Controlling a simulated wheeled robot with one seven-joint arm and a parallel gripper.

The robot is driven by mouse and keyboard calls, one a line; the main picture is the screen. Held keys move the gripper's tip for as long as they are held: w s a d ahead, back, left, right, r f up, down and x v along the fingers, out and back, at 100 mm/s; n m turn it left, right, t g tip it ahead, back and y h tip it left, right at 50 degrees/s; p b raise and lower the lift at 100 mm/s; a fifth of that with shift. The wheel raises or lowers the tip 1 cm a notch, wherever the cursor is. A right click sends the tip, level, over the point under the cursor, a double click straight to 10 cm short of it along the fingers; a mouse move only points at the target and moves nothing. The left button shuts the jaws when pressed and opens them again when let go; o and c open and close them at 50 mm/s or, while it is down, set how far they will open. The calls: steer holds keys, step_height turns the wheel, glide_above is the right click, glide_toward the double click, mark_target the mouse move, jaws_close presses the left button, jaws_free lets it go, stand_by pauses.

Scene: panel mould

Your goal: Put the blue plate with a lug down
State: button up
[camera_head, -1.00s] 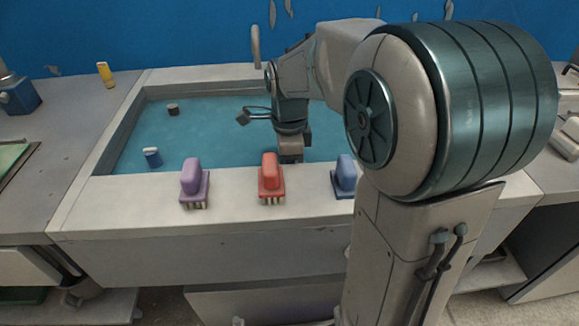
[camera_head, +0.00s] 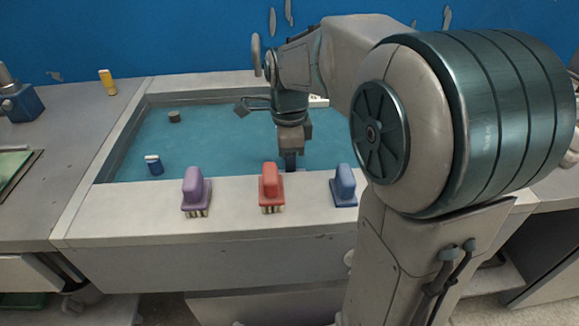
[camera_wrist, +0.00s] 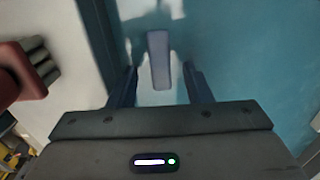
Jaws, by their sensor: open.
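My gripper (camera_head: 290,163) hangs over the blue-floored mould basin (camera_head: 75,215), just behind its front rim. In the wrist view my gripper (camera_wrist: 159,76) is open, one dark finger on each side. A pale blue-grey upright bar, which looks like the lug of the blue plate (camera_wrist: 158,60), shows between and beyond the fingertips, with a gap on both sides. The plate's body cannot be told apart from the blue floor. In the head view my gripper and arm hide the plate.
Purple (camera_head: 195,187), red (camera_head: 270,184) and blue (camera_head: 344,182) brush-like blocks stand on the front rim. A small blue piece (camera_head: 154,165) and a dark round piece (camera_head: 174,116) lie in the basin. The basin's left half is mostly clear. A yellow item (camera_head: 107,81) stands at back left.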

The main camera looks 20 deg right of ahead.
step_height(320, 180, up, 8)
steer(key=p, duration=0.1)
steer(key=shift+r+p, duration=0.15)
steer(key=shift+p, duration=0.25)
steer(key=s+r+n+t+p, duration=0.2)
steer(key=s+r+n+p, duration=0.9)
steer(key=n+p, duration=0.8)
steer(key=shift+s+a+n+t, duration=0.15)
steer(key=shift+s+n+t, duration=0.2)
steer(key=shift+s, duration=1.4)
